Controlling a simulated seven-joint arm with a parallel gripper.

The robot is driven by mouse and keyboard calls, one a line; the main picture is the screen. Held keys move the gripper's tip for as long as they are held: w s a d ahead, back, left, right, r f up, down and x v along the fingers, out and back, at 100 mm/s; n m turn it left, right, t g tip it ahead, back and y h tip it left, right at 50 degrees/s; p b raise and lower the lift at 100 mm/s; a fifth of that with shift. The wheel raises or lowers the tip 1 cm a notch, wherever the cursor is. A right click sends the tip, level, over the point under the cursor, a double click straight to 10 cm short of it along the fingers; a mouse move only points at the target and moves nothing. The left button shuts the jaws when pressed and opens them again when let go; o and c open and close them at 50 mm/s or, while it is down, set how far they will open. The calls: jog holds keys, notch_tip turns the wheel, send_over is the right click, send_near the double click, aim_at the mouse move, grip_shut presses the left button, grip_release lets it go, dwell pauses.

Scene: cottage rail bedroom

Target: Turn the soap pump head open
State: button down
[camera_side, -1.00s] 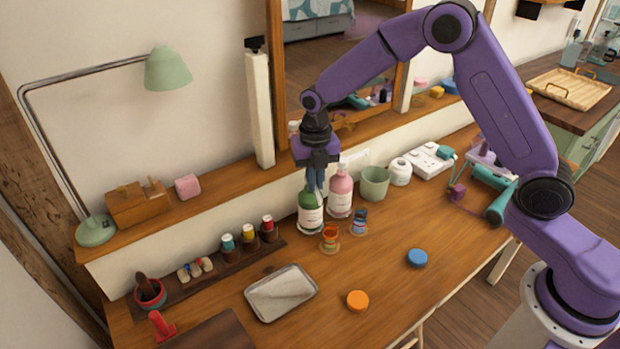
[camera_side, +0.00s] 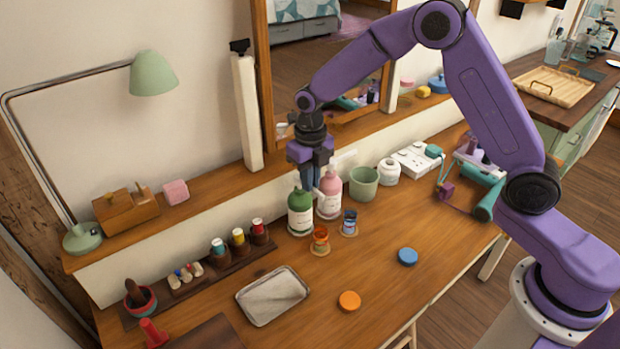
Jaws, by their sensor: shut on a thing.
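A green bottle (camera_side: 300,216) with a pale label stands upright on the wooden desk. A pink bottle (camera_side: 329,199) with a label stands upright just behind it to the right. My gripper (camera_side: 311,186) points down at the top of the green bottle, in front of the pink one. It is shut on the soap pump head, which the fingers and gripper body hide. How far the head is turned cannot be seen.
Small orange (camera_side: 320,241) and blue (camera_side: 349,223) jars stand close in front of the bottles. A green cup (camera_side: 363,183) and a white jar (camera_side: 389,172) stand to the right. A metal tray (camera_side: 243,299) lies at front left.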

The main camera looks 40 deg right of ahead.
jog(key=c, duration=1.2)
grip_release()
notch_tip(320, 180, up, 17)
jog(key=shift+r, duration=0.2)
